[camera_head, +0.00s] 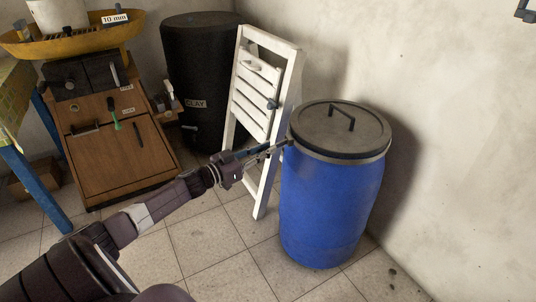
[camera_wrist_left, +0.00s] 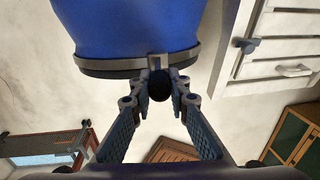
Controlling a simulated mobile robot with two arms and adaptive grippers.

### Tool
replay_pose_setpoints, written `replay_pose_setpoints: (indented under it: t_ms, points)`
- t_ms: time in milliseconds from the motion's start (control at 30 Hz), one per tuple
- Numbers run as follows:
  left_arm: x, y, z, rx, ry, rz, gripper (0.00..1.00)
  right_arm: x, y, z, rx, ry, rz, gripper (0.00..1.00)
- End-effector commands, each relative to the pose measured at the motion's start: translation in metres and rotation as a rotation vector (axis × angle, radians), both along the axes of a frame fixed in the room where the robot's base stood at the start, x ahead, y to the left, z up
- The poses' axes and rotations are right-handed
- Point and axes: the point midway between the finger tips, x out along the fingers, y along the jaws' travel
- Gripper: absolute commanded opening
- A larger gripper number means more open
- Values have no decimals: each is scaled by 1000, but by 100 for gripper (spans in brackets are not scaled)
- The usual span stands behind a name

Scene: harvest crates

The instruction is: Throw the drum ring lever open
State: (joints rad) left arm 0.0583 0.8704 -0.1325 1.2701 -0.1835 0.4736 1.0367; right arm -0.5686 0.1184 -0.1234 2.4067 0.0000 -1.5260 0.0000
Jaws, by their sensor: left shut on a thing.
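The blue drum (camera_head: 325,215) stands upright on the tiled floor with its dark grey lid (camera_head: 315,122) on. A metal ring (camera_head: 345,160) runs around the rim under the lid. My left gripper (camera_head: 284,145) reaches in from the left to the ring's left side. In the left wrist view, my left gripper (camera_wrist_left: 160,88) is shut on the dark, rounded end of the ring lever (camera_wrist_left: 159,87). The lever sits at the ring's clasp (camera_wrist_left: 157,62), close to the drum (camera_wrist_left: 125,28). The lever's exact angle is hard to tell. My right gripper is not in view.
A white folding chair (camera_head: 238,108) leans beside the drum, just behind my left gripper. A black bin (camera_head: 190,60) labelled CLAY stands farther back. A wooden cabinet (camera_head: 95,165) and a blue-legged table (camera_head: 35,185) are at the left. Floor in front of the drum is clear.

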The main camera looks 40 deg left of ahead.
Motion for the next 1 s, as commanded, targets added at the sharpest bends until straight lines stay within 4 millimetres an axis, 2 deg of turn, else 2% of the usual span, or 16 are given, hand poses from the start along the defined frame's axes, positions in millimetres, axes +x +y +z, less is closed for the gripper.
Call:
replay_pose_setpoints:
  t_ms: [133,833,867,1000]
  points:
    - [3,8,2,3,-5,-39,0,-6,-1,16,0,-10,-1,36]
    - [5,10,4,-1,-5,-85,0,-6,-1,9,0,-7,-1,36]
    - [5,10,4,-1,-5,-86,19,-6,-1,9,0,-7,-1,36]
    - [4,9,3,-1,-3,-88,34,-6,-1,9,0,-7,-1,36]
